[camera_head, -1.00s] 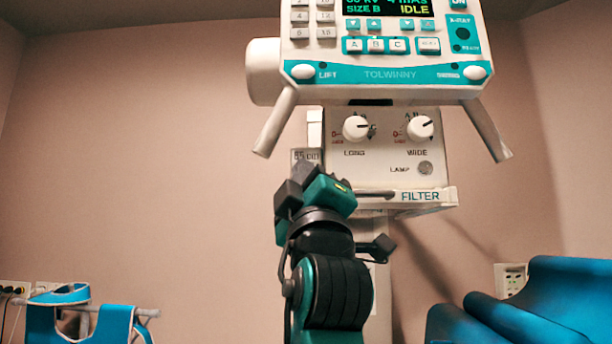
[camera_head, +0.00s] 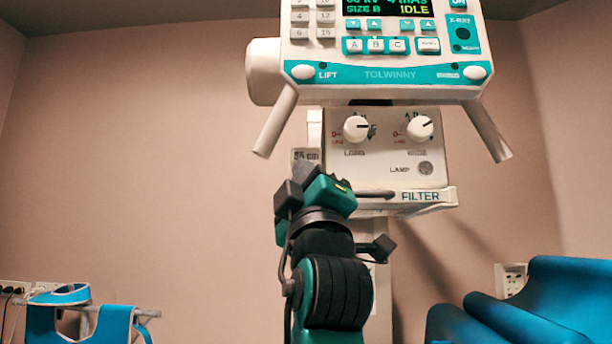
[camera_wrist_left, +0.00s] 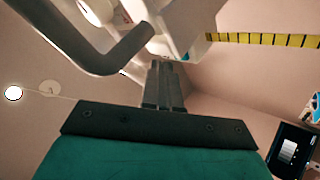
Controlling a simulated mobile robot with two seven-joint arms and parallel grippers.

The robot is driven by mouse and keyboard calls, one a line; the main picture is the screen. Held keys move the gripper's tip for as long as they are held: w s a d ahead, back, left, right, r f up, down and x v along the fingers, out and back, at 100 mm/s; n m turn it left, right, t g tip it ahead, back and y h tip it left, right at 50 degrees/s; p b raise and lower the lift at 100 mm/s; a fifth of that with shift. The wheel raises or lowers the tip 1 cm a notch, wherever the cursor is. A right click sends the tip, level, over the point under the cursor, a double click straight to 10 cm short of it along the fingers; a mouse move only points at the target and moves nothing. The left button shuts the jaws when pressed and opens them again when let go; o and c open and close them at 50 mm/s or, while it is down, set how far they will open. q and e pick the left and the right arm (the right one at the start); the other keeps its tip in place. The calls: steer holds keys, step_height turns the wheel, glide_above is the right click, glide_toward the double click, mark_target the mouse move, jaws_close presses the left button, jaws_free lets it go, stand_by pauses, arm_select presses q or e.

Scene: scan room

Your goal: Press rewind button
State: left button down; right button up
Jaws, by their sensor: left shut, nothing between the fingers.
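The white and teal control panel (camera_head: 375,75) of the x-ray unit is at the top of the head view, with its display reading IDLE. It carries several number buttons, arrow buttons, the A, B and C buttons (camera_head: 375,45) and a wider button (camera_head: 428,45) with unclear lettering. I cannot make out a rewind label on any button. My left gripper (camera_head: 312,172) is below the panel, in front of the lower left of the filter box (camera_head: 385,160). In the left wrist view its fingers (camera_wrist_left: 163,88) are shut and empty, pointing toward a white housing (camera_wrist_left: 185,25). My right gripper is not in view.
Grey handles slant down from the panel at left (camera_head: 275,125) and right (camera_head: 487,130). One handle (camera_wrist_left: 95,55) crosses close to my fingers in the wrist view. A yellow marked strip (camera_wrist_left: 260,40) runs beyond. Blue cushions (camera_head: 560,300) are at lower right. Open space lies left.

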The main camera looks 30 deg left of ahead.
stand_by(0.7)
arm_select(q)
steer(key=shift+w+a, duration=0.15)
steer(key=shift+w, duration=0.25)
steer(key=shift+w+a, duration=0.2)
steer(key=shift+w, duration=0.15)
stand_by(0.6)
steer(key=shift+s+d+b, duration=0.1)
steer(key=shift+s+b, duration=0.05)
steer(key=shift+b, duration=0.15)
steer(key=shift+s+d, duration=0.25)
steer(key=shift+s, duration=0.35)
steer(key=shift+s+d+b, duration=0.2)
steer(key=shift+s+d, duration=0.15)
steer(key=shift+s, duration=0.4)
steer(key=shift+s+d+b, duration=0.25)
steer(key=shift+s+d, duration=0.15)
steer(key=shift+s, duration=0.35)
steer(key=shift+s+d+b, duration=0.2)
steer(key=shift+s+d, duration=0.15)
steer(key=shift+s, duration=0.4)
